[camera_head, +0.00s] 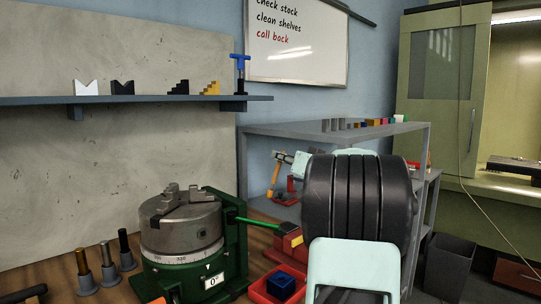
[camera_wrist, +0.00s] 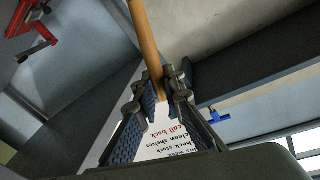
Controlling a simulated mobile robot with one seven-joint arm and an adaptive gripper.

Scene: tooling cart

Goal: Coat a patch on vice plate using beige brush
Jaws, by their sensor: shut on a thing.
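My gripper (camera_wrist: 160,88) is shut on a tan, beige-brown handle (camera_wrist: 145,35), which I take for the beige brush. The handle runs out of the top of the wrist view, so its bristle end is out of sight there. In the head view my gripper (camera_head: 284,157) is small and partly behind my own arm, with the tan brush (camera_head: 274,176) hanging down from it, slightly tilted. A red device (camera_head: 287,192) stands close to the brush's right; it also shows in the wrist view (camera_wrist: 38,32). I cannot make out a vice plate or any coating on it.
A green rotary table with a grey chuck (camera_head: 180,225) stands on the wooden bench. Beside it are several upright pins (camera_head: 107,262) and a red tray (camera_head: 262,290) with a blue block. A grey shelf unit (camera_head: 270,130) stands behind. A wall shelf (camera_head: 150,100) holds several small blocks.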

